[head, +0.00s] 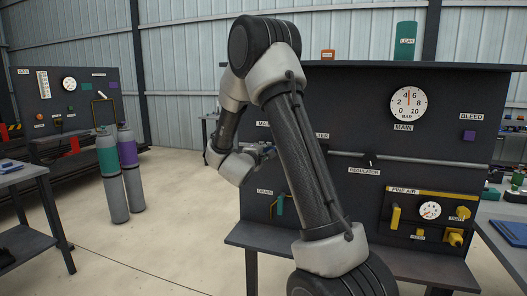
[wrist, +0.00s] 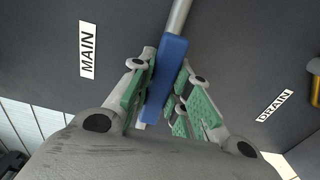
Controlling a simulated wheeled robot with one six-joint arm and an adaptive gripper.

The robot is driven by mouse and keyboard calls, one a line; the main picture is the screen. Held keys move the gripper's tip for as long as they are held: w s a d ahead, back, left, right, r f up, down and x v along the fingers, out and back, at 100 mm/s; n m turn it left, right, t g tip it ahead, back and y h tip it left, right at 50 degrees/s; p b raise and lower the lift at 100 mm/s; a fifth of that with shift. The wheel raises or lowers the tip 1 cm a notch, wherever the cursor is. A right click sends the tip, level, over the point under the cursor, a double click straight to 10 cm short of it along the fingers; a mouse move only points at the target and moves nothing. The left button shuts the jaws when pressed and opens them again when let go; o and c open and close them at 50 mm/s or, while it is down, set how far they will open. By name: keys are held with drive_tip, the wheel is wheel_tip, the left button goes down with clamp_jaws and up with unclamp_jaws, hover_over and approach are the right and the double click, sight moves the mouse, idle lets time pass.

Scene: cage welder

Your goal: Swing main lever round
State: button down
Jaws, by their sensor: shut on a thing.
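The main lever (wrist: 166,72) is a blue bar on the dark panel, to the right of the MAIN label (wrist: 87,49) in the wrist view. A grey pipe meets its upper end. My gripper (wrist: 160,100) has its green pads on both sides of the blue bar and is shut on it. In the head view my gripper (head: 264,151) is at the left part of the panel, and the lever is mostly hidden behind my gripper and arm.
The dark panel (head: 457,95) carries a MAIN gauge (head: 408,104), a teal drain handle (head: 280,205) and a yellow fine air section (head: 431,212). A bench ledge (head: 420,265) juts out below. Two gas cylinders (head: 108,180) stand at left. Open floor lies between them and the panel.

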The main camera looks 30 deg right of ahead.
drive_tip(key=c, duration=1.3)
unclamp_jaws()
drive_tip(key=shift+a, duration=0.1)
drive_tip(key=v, duration=1.2)
